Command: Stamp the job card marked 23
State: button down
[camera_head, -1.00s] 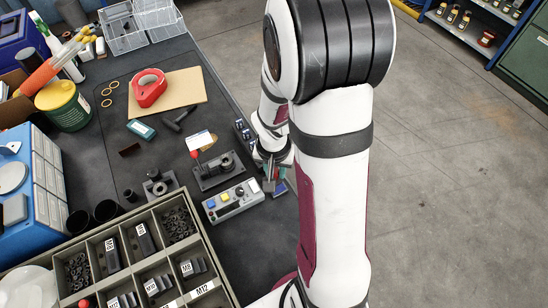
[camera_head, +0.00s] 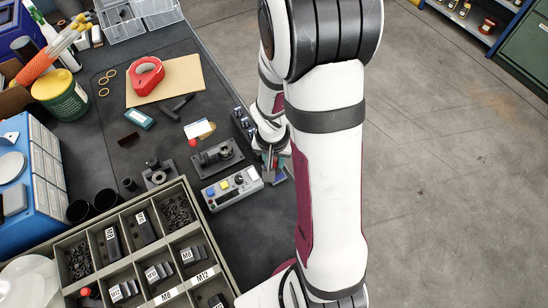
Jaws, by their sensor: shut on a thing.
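My gripper (camera_head: 269,162) is at the right edge of the dark bench, just right of the grey control box. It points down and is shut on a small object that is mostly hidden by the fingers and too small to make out. Flat teal and dark pieces (camera_head: 281,175) lie beside and below the fingertips; no number is readable on them. I cannot tell which thing is the card marked 23 or which is the stamp.
The grey control box (camera_head: 232,187) with coloured buttons and a toggle clamp (camera_head: 217,156) stand left of my gripper. A compartment tray (camera_head: 210,262) of fasteners fills the front. A red tape dispenser (camera_head: 147,76) lies on a tan board (camera_head: 186,80). Open floor is to the right.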

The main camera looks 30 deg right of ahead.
jog(key=shift+f, duration=0.5)
dwell(0.9)
jog(key=shift+r, duration=3.55)
jog(key=shift+w, duration=0.1)
jog(key=w+a+n, duration=0.2)
jog(key=w+n, duration=0.1)
jog(key=w, duration=0.4)
jog(key=w+a+n, duration=0.2)
jog(key=w+a, duration=0.1)
jog(key=w, duration=0.4)
jog(key=n+y, duration=0.1)
jog(key=n, duration=0.3)
send_over(198, 130)
jog(key=f, duration=0.2)
jog(key=shift+s+f, duration=0.25)
jog(key=shift+f, duration=1.05)
jog(key=shift+s+f, duration=0.2)
jog(key=shift+f, duration=1.1)
jog(key=shift+f, duration=0.55)
